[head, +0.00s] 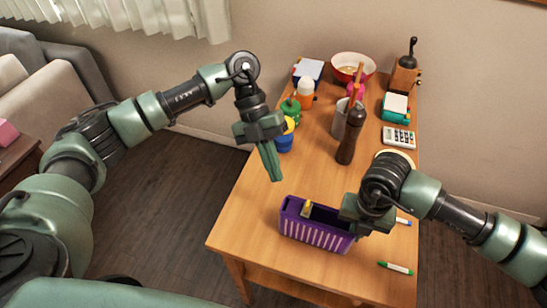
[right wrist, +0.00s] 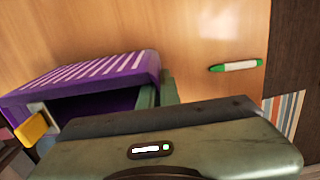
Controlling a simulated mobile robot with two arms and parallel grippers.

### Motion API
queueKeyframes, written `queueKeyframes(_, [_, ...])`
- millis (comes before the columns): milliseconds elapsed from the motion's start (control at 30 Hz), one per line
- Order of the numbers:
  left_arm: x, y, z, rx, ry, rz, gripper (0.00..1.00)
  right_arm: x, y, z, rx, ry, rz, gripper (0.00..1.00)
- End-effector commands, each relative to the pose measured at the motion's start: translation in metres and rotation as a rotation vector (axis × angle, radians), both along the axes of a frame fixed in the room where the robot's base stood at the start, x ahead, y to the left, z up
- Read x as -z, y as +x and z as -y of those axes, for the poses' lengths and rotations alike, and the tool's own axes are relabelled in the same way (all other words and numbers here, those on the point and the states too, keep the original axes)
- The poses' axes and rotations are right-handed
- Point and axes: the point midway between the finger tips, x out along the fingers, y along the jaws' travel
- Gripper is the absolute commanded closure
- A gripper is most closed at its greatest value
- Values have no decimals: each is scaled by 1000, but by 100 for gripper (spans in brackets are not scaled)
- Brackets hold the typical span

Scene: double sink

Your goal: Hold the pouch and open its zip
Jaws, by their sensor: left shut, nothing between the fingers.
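The pouch (head: 314,232) is purple with white stripes and rests on the wooden table near its front edge. It also shows in the right wrist view (right wrist: 105,69). Its top is open along a dark gap. A yellow and light-coloured piece (right wrist: 34,128) shows at the end of the gap away from my right gripper; I cannot tell if it is the zip pull. My right gripper (right wrist: 159,90) is shut on the pouch's right end wall, one finger inside and one outside. My left gripper (head: 276,177) is shut and empty above the table, behind and left of the pouch.
A green marker (head: 396,268) lies right of the pouch. A brown bottle (head: 350,132), a grey cup with tall items, a blue container (head: 284,142), a calculator (head: 399,137) and a red-rimmed bowl (head: 352,67) stand farther back. Bare tabletop lies left of the pouch.

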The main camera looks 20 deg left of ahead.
Motion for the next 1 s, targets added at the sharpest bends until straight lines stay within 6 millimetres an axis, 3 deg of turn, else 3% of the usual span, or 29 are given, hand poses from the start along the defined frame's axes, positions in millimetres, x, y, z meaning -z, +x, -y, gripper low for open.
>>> queueKeyframes(233, [42, -21, 25, 3, 0, -2, 100, 0, 0, 0, 0, 1, 0, 100])
queueKeyframes(500, [39, -19, 59, 2, -1, 1, 100, 0, 0, 0, 0, 1, 0, 100])
queueKeyframes(1000, [39, -19, 71, 3, -1, 1, 100, 0, 0, 0, 0, 1, 1, 100])
